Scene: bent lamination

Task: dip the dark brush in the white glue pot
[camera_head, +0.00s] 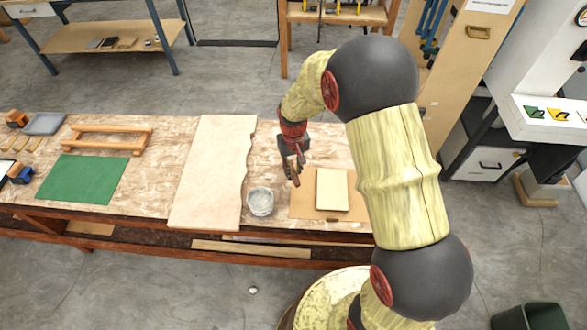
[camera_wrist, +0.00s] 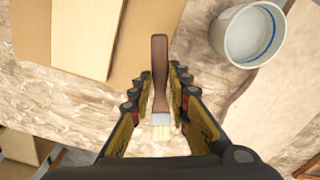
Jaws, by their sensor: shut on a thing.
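The white glue pot (camera_head: 261,202) stands on the workbench beside a pale board, and it shows at the upper right of the wrist view (camera_wrist: 248,36). The inside of the pot looks pale, with a blue ring near its rim. The dark brush (camera_wrist: 159,75) has a brown wooden handle, a metal band and pale bristles (camera_wrist: 161,132). My gripper (camera_wrist: 161,90) is shut on the brush handle, with the bristles towards the palm side in the wrist view. In the head view my gripper (camera_head: 292,165) is behind and to the right of the pot, apart from it.
A brown sheet (camera_head: 302,205) with a light wooden block (camera_head: 332,190) lies right of the pot. A long pale board (camera_head: 212,170) lies left of it. A green mat (camera_head: 83,179) and a wooden frame (camera_head: 108,140) are farther left.

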